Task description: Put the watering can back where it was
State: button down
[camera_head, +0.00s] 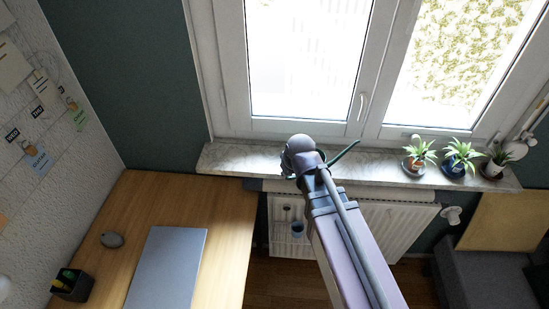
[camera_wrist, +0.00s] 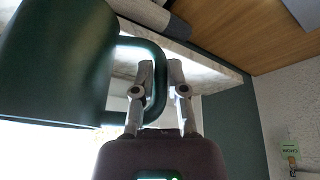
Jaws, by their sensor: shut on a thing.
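The watering can (camera_wrist: 55,65) is dark green and fills the left of the wrist view. Its looped handle (camera_wrist: 158,100) passes between the fingers of my gripper (camera_wrist: 161,72), which is shut on it. In the head view my arm hides most of the can and the gripper. Only a thin green part of the can (camera_head: 346,152), probably the spout, sticks out to the right of the arm in front of the window. The marble windowsill (camera_head: 235,158) lies below or behind it; I cannot tell whether the can touches it.
Several small potted plants (camera_head: 460,158) stand at the sill's right end. The sill's left part looks bare. A white radiator (camera_head: 385,222) is under it. A wooden desk (camera_head: 150,205) at left bears a closed laptop (camera_head: 168,265), a mouse (camera_head: 112,240) and a pen holder (camera_head: 72,285).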

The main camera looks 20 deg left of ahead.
jog(key=w+a+f+b, duration=0.1)
jog(key=w+a, duration=0.6)
jog(key=w, duration=0.1)
jog(key=shift+w+a, duration=0.35)
jog(key=b+x, duration=0.3)
jog(key=x, duration=0.1)
jog(key=shift+s+b, duration=0.1)
jog(key=shift+b, duration=0.25)
dwell(0.3)
jog(key=c, duration=0.7)
grip_release()
jog(key=p+v, duration=1.1)
jog(key=v, duration=0.1)
